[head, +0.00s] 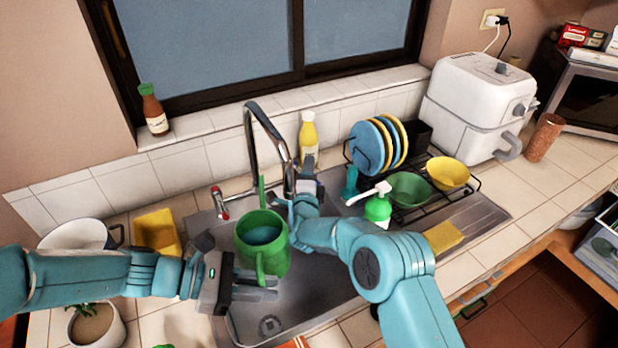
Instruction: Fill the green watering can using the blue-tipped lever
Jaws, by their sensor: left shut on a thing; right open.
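The green watering can (262,262) is held upright over the sink, below the faucet (262,125). A bluish surface, which looks like water, shows inside it. My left gripper (255,284) is shut on the can at its near side, around the handle. My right gripper (300,178) is open at the right side of the faucet's base, behind the can. A red-tipped lever (220,203) stands left of the faucet.
A dish rack (425,205) with plates and bowls and a green soap dispenser (378,208) stand right of my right gripper. A yellow container (157,232) and white pot (75,234) are at left. A yellow bottle (308,135) stands behind the faucet.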

